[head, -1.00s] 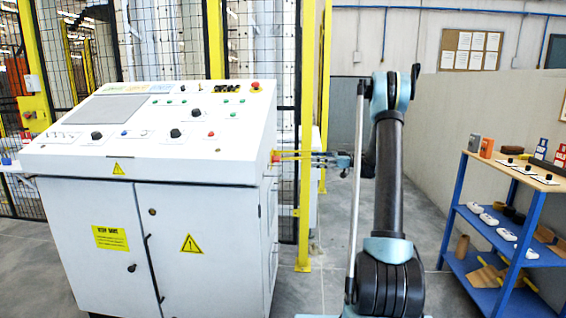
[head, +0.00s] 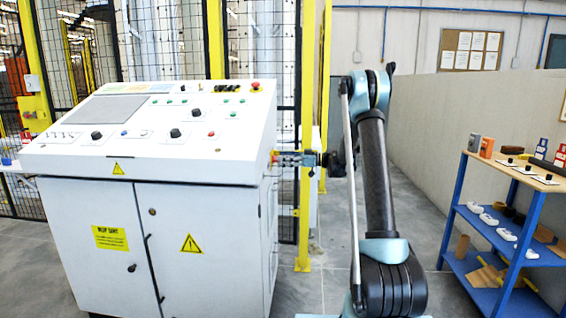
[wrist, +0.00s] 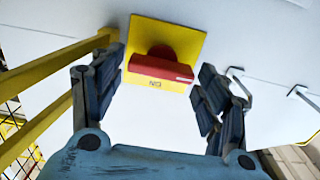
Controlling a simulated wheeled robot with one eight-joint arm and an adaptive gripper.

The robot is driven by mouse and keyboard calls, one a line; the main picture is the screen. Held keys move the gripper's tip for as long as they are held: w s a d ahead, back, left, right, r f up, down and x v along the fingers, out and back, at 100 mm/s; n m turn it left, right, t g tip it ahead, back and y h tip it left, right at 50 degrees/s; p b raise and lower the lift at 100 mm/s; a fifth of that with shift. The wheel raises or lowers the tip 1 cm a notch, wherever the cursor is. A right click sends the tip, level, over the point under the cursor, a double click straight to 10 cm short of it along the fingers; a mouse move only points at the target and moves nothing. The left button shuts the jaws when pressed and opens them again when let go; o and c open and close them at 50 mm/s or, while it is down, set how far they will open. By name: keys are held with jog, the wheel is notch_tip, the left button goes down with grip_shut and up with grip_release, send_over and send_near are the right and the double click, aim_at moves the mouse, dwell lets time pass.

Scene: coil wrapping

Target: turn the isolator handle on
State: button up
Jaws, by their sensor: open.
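The isolator handle (wrist: 160,69) is a red bar on a yellow plate (wrist: 195,40) on the cabinet's white side, seen in the wrist view. The bar lies nearly crosswise in the picture, tilted slightly down to the right. My gripper (wrist: 162,88) is open, with one dark finger pad to the left of the handle and one to the right, and visible gaps on both sides. In the head view my gripper (head: 291,159) is at the right side of the control cabinet (head: 85,215), where only a bit of red shows and the handle is mostly hidden.
Yellow fence posts (head: 304,200) stand close by my gripper, and a yellow bar (wrist: 50,62) runs left of it in the wrist view. A blue shelf trolley (head: 447,215) stands at the right. The floor between is open.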

jog(key=shift+a, duration=0.2)
jog(key=c, duration=0.8)
jog(key=shift+m, duration=0.3)
jog(key=shift+w+f+m, duration=0.1)
jog(key=shift+w+m, duration=0.1)
jog(key=shift+m, duration=4.15)
jog(key=shift+w+f+m, duration=0.1)
jog(key=shift+w+m, duration=0.05)
jog(key=shift+m, duration=4.2)
